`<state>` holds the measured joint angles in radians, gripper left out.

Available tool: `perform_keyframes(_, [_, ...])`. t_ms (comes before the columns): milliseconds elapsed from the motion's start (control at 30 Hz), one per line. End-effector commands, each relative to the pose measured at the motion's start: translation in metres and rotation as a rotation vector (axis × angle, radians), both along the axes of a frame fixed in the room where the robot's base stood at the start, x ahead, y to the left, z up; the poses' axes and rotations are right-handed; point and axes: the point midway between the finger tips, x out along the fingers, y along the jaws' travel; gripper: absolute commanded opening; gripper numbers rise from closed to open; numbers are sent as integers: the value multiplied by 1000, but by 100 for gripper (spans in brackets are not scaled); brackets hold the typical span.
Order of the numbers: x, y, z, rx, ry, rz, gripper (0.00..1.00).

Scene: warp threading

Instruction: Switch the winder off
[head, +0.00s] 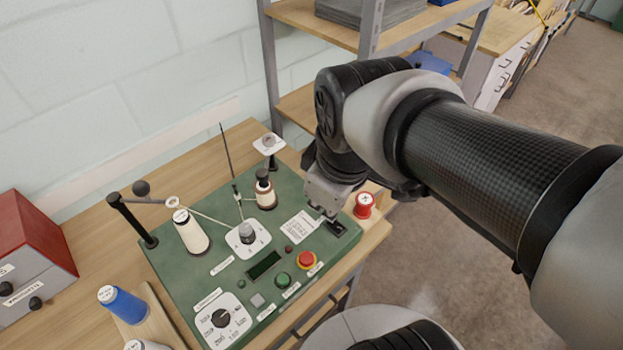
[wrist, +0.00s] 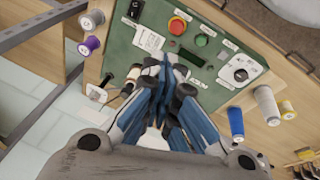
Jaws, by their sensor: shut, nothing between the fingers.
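The winder is a green panel (head: 190,262) on a wooden bench; it also shows in the wrist view (wrist: 150,25). A black rocker switch (wrist: 134,10) sits near its edge in the wrist view and by my gripper in the head view (head: 345,229). My gripper (wrist: 166,64) is shut and empty above the panel. Whether its tips touch anything is unclear.
The panel carries a white cone (head: 191,232), a dark-topped spool (head: 265,190), a thread guide post (head: 133,222) and a dial (head: 222,316). A red spool (head: 363,206) stands beside it on the right. Blue thread (head: 122,304) and a red-grey box (head: 30,258) are at left. Shelving stands behind.

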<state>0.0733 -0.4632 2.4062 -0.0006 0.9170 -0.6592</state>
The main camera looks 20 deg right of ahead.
Motion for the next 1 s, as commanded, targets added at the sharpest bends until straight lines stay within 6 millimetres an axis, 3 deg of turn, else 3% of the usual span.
perform_keyframes(300, [56, -29, -35, -129, 150, 609, 0])
perform_keyframes(600, [93, -56, -79, -166, 234, 1124, 0])
perform_keyframes(800, [102, -65, -96, -168, 249, 1293, 0])
perform_keyframes(1000, [104, -66, -98, -169, 250, 1326, 0])
